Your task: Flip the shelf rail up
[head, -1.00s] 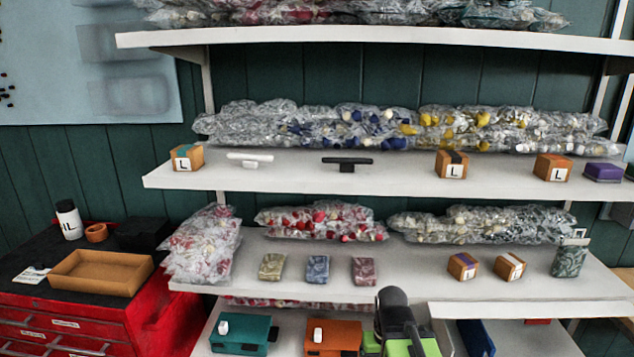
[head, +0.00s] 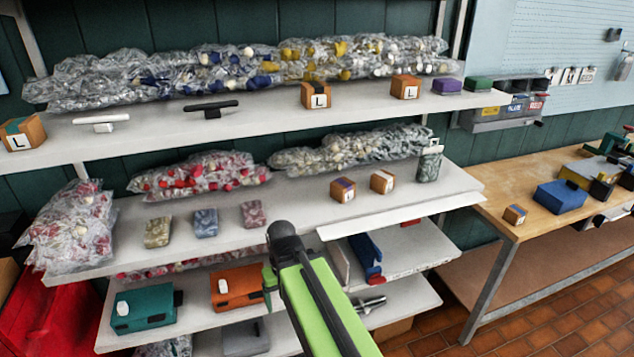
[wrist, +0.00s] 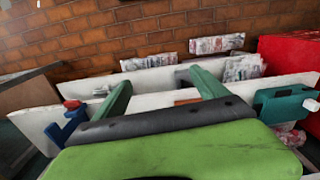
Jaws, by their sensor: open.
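The shelf rail (head: 400,216) looks like a white strip along the front right edge of the middle shelf (head: 290,207), slightly below its surface. My arm reaches in from the bottom of the head view, its green link and black joint in front of the lower shelf, left of the rail. My gripper (wrist: 160,78) is open and empty in the wrist view, its two green fingers spread over white shelf edges. Only a bit of a green finger shows in the head view, so its distance to the rail is hard to judge. I cannot single out the rail in the wrist view.
A teal box (head: 144,308) and an orange box (head: 238,287) stand on the lower shelf, close to my arm. A wooden workbench (head: 540,205) stands right; brick floor (head: 560,310) is open in front.

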